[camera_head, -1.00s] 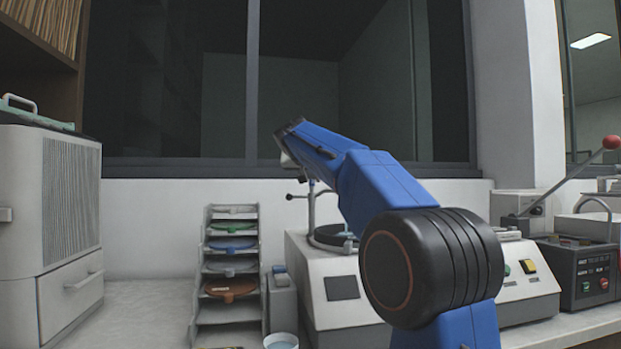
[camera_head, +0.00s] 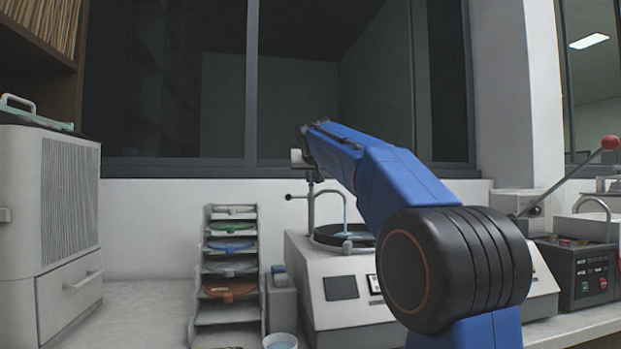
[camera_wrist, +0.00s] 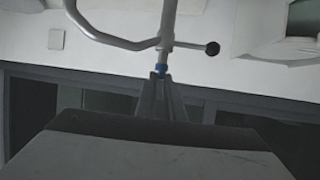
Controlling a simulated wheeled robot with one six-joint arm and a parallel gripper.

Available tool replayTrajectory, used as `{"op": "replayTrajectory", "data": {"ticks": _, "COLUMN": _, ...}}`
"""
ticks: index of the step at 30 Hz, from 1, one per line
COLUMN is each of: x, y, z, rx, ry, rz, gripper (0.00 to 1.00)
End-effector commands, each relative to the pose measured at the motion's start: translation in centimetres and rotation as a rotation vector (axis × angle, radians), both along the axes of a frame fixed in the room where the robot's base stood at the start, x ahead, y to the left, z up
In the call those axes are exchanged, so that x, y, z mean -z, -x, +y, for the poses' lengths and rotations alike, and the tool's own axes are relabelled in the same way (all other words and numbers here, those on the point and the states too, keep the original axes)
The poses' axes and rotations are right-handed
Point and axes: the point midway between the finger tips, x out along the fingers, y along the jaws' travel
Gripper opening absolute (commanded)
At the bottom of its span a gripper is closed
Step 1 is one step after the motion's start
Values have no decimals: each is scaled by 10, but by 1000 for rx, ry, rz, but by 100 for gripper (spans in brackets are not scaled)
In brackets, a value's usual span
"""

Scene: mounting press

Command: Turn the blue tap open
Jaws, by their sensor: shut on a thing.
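The blue tap (camera_wrist: 161,70) is a small blue piece on the metal tap pipe, seen in the wrist view. My gripper (camera_wrist: 160,84) is shut on it, with both fingers close together at the blue piece. In the head view the thin pipe (camera_head: 311,208) rises behind the polishing machine, and its curved spout (camera_head: 330,192) reaches over the black disc (camera_head: 330,236). A pale blue streak (camera_head: 346,214) runs down from the spout's end to the disc. The blue piece itself is not clear in the head view, near my arm's end.
A black-knobbed side lever (camera_wrist: 212,48) sticks out of the pipe. A rack of coloured discs (camera_head: 230,262) stands left of the machine (camera_head: 345,315), with a small cup (camera_head: 280,341) in front. A red-knobbed lever (camera_head: 610,142) stands at right.

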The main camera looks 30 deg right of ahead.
Motion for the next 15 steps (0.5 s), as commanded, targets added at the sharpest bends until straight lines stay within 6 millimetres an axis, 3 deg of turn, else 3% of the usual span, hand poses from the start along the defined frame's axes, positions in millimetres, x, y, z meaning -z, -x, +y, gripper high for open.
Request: {"op": "replayTrajectory", "data": {"ticks": 15, "x": 4, "y": 2, "z": -6, "rx": -175, "ry": -4, "rz": 4, "gripper": 0}}
